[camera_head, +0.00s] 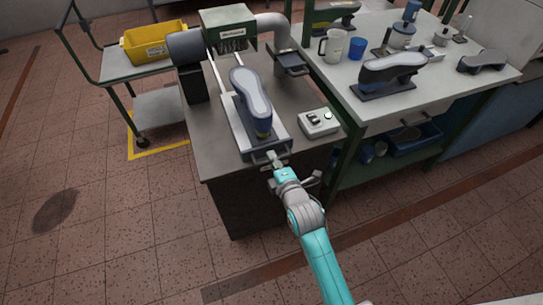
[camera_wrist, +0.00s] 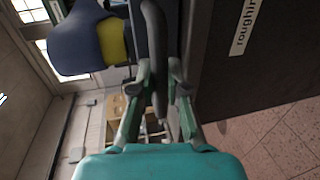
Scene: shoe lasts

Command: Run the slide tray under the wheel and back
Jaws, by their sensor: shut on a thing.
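The slide tray (camera_head: 238,130) is at the near end of its rails on the bench, with a dark-blue and grey shoe last (camera_head: 250,97) lying on it. The last's yellow-banded end (camera_wrist: 112,42) shows in the wrist view. The dark handle (camera_wrist: 155,50) at the tray's front is between the fingers of my gripper (camera_head: 276,158), which is shut on it. The fingers also show in the wrist view (camera_wrist: 163,88). The dark wheel (camera_head: 232,46) shows partly under the green hood (camera_head: 226,24) at the rails' far end; the hood hides the rest.
A control box (camera_head: 319,122) with switches sits right of the tray. A duct (camera_head: 272,28) and a small dark tray (camera_head: 292,62) are behind it. The right-hand table (camera_head: 440,85) holds lasts and mugs. A trolley with a yellow bin (camera_head: 152,42) stands left. The floor in front is clear.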

